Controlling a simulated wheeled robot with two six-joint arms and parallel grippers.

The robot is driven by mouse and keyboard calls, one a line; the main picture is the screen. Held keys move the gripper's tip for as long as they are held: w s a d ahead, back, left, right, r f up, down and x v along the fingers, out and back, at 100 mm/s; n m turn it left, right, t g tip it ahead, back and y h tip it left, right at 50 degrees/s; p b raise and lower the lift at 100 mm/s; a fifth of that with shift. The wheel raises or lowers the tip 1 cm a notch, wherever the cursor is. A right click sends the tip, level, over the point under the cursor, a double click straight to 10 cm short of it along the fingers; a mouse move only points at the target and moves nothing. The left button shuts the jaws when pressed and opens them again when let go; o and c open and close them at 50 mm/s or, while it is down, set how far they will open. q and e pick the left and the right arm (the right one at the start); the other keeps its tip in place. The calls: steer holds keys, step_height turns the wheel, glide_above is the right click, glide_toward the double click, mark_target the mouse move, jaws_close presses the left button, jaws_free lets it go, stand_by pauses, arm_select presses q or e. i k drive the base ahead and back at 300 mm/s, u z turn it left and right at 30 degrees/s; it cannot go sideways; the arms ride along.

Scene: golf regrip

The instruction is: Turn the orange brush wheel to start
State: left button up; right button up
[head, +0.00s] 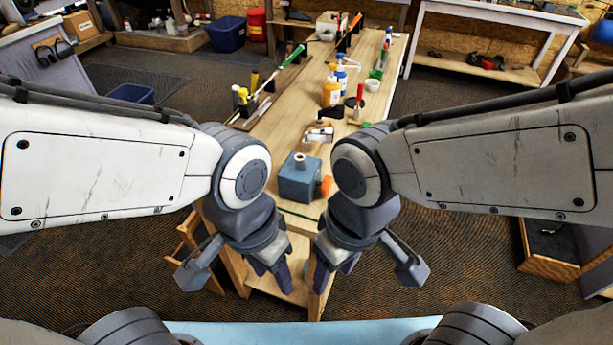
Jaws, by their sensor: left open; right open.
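The orange brush wheel (326,186) shows on the right side of a blue-grey box-shaped machine (299,180), which stands near the front end of the wooden workbench (262,134). Part of the wheel is hidden behind my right arm. My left gripper (284,287) hangs open and empty in front of the bench's near end, left of the wheel. My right gripper (322,285) hangs open and empty beside it. Both grippers point down, nearer to me than the machine, and neither touches the wheel.
Orange and white bottles (331,92) and a white cup (371,85) stand further back on the bench. A golf club with a green grip (291,60) lies along its left side. A small clamp-like tool (319,134) sits behind the machine.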

mark_target(326, 185)
steer(key=u, duration=2.6)
steer(key=i, duration=0.9)
steer(key=z, duration=3.3)
